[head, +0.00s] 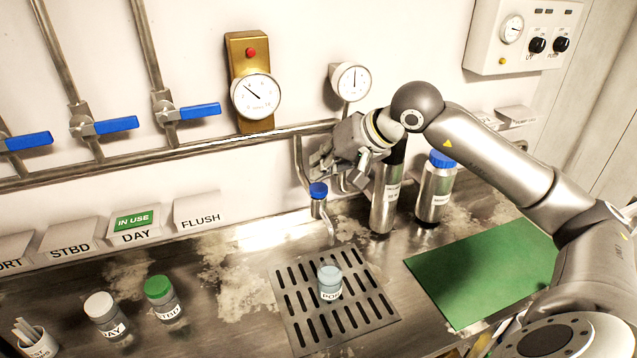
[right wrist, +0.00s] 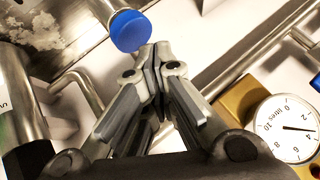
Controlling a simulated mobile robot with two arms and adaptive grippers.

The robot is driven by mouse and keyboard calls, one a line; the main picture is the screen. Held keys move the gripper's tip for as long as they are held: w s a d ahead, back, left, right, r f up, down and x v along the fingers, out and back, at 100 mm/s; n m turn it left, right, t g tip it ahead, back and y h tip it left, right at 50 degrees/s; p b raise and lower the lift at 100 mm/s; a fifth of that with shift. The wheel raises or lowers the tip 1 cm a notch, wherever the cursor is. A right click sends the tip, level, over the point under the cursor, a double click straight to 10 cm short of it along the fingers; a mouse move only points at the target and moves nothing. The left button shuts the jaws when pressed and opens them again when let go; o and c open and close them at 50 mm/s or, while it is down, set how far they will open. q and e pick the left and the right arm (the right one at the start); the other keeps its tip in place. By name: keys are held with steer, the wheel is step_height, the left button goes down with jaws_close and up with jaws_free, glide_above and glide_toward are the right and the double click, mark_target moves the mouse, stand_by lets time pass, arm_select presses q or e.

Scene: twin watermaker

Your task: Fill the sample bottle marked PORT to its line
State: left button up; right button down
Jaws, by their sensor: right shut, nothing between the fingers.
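The clear sample bottle marked PORT (head: 330,283) stands upright and uncapped on the slotted drain grate (head: 283,308). Its fill level is too small to tell. The tap has a blue knob (head: 318,190) and a spout that points down behind and above the bottle; I cannot make out a stream. My right gripper (head: 318,172) is shut and empty, just above the knob. In the right wrist view the closed fingertips (right wrist: 153,50) are close to the blue knob (right wrist: 130,30); I cannot tell whether they touch. My left gripper is not in view.
Bottles DAY (head: 103,315) and STBD (head: 163,300) stand at the left. Two steel bottles (head: 436,192) stand right of the tap, one close under my right arm. A litre gauge (head: 255,97) is on the wall. The green mat (head: 480,265) is clear.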

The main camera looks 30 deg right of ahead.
mark_target(322, 185)
steer(key=shift+r, duration=0.1)
step_height(322, 185, up, 5)
steer(key=p, duration=0.4)
stand_by(0.3)
stand_by(0.7)
